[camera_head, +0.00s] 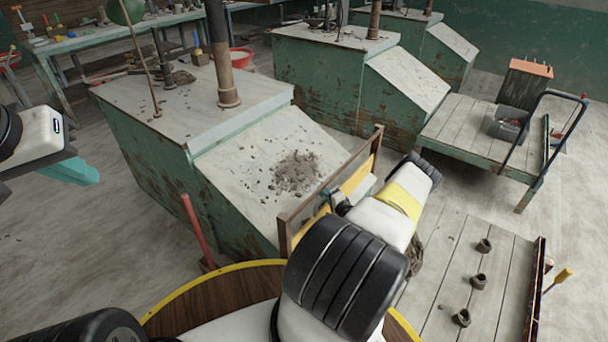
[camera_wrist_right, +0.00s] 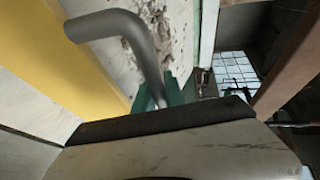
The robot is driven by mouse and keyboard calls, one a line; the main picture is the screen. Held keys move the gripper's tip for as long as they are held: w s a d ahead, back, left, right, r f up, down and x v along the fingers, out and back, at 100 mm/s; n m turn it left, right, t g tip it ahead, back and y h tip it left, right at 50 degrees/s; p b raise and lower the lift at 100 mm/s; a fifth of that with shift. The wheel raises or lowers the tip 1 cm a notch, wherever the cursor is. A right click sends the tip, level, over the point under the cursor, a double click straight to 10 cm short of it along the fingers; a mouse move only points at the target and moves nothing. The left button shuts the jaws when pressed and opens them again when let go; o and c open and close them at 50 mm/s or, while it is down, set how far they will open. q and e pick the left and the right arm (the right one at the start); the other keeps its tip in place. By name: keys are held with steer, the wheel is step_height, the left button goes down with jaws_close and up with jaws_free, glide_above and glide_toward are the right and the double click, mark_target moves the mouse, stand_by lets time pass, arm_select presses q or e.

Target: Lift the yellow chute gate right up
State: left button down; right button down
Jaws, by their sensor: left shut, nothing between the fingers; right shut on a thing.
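The yellow chute gate (camera_head: 357,177) stands across the lower end of the sloped chute (camera_head: 240,165), in a brown frame (camera_head: 284,236). My right arm covers much of it. In the right wrist view the yellow panel (camera_wrist_right: 75,55) fills the upper left, with a grey bent handle (camera_wrist_right: 115,24) beside it. My right gripper (camera_head: 331,198) is at the gate, its teal fingers (camera_wrist_right: 160,95) shut on the handle's lower end. How high the gate stands in its frame is hard to tell. My left gripper (camera_head: 75,171) is shut and empty, at the far left.
Grey clay trimmings (camera_head: 297,172) lie on the chute. A red bar (camera_head: 198,231) stands at the chute's near side. A slatted platform (camera_head: 455,270) with small brown pots is on the right. A cart (camera_head: 455,127) with a grey bin stands beyond it. Floor shows clear at left.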

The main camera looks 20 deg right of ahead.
stand_by(0.3)
step_height(320, 180, up, 4)
steer(key=shift+d+r, duration=0.1)
stand_by(0.3)
steer(key=c, duration=1.4)
jaws_free()
steer(key=s+r, duration=0.1)
steer(key=s, duration=0.6)
steer(key=shift+s+d, duration=0.35)
steer(key=shift+s, duration=0.05)
steer(key=shift+s+r, duration=0.1)
